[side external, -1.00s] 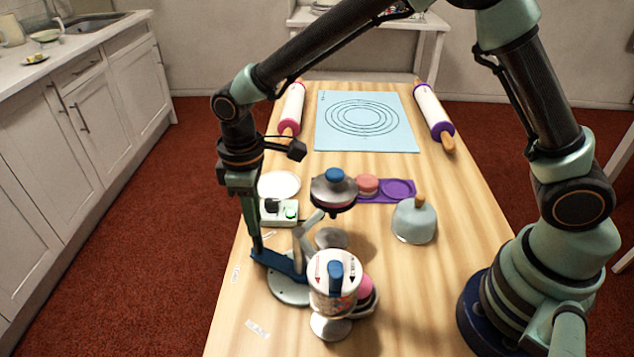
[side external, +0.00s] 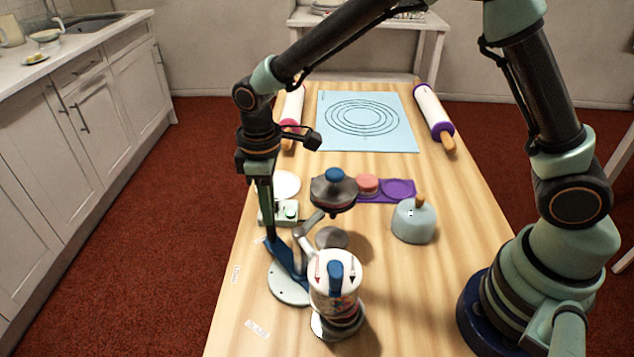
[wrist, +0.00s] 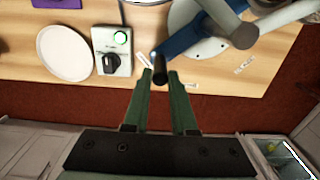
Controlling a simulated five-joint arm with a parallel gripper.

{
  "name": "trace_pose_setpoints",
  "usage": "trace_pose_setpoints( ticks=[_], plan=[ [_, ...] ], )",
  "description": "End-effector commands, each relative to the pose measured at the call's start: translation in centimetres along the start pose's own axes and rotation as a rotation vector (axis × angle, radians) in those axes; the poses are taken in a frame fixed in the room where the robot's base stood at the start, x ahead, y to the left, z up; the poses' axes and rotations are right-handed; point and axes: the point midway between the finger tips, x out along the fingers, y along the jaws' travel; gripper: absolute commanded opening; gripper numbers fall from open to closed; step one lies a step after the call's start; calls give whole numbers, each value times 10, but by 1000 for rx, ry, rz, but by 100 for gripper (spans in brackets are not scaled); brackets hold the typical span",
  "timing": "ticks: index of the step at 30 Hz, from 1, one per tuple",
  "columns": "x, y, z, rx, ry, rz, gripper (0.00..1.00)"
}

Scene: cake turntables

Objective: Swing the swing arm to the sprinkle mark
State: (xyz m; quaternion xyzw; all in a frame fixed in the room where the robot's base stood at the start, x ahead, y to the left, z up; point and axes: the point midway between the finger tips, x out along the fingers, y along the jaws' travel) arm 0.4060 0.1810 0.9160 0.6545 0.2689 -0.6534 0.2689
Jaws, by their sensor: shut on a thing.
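My gripper (side external: 273,240), pointing down, is shut on the dark peg (wrist: 160,72) at the outer end of the blue swing arm (side external: 290,262). In the wrist view the peg sits between both fingertips (wrist: 160,78). The blue swing arm (wrist: 190,36) runs from there to a pivot over a round pale base (side external: 288,291). A cake stage (side external: 338,326) lies under the sprinkle jar (side external: 335,295), which hides most of it. A small white label (wrist: 143,59) shows near the peg; other labels (side external: 257,329) lie on the table. I cannot tell which is the sprinkle mark.
A second blue-knobbed head (side external: 334,190) stands behind the jar. A switch box (wrist: 114,50) with a green light and a white plate (wrist: 65,53) are close to my gripper. A pale blue dome (side external: 414,222) and purple tray (side external: 397,190) stand to the right.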

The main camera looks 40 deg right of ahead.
Motion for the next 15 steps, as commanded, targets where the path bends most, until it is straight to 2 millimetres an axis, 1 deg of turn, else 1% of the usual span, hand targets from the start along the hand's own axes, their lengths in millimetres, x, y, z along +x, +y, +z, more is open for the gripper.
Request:
trace_pose_setpoints(
  ticks=[1,11,15],
  plan=[
    [1,0,4,0,-9,-3,0],
    [1,1,5,0,-9,-3,0],
    [1,4,9,1,-9,-4,0]
  ],
)
